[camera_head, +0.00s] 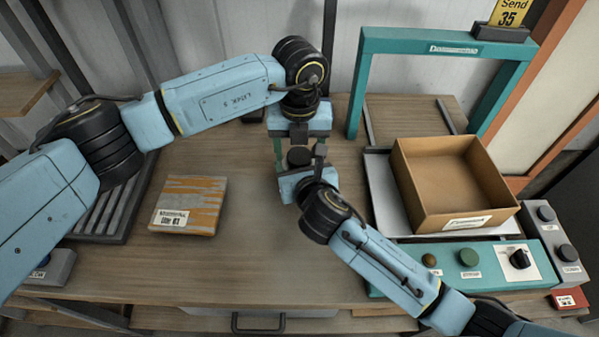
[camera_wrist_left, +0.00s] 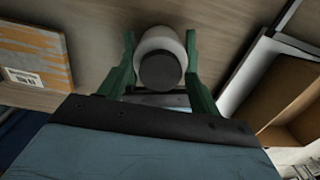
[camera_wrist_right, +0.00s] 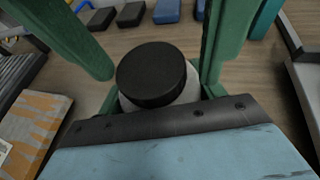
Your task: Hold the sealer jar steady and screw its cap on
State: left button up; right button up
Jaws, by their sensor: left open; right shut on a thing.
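The sealer jar (camera_wrist_left: 160,42) is white and wears a dark round cap (camera_wrist_right: 152,75) on top. The cap also shows in the head view (camera_head: 299,156). Whether it is seated straight on the thread I cannot tell. My right gripper (camera_head: 298,173) is shut on the jar low on its body, its short green fingers partly hidden beside it in the right wrist view. My left gripper (camera_head: 298,150) is above the jar, pointing down. It is open, with its long green fingers on either side of the cap, apart from it in the right wrist view.
An orange and grey labelled pack (camera_head: 188,205) lies to the left on the wooden bench (camera_head: 250,255).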

pick_arm(q)
jog(key=shift+f, duration=0.2)
jog(key=c, duration=1)
jog(key=m, duration=0.3)
jog(key=o, duration=1.1)
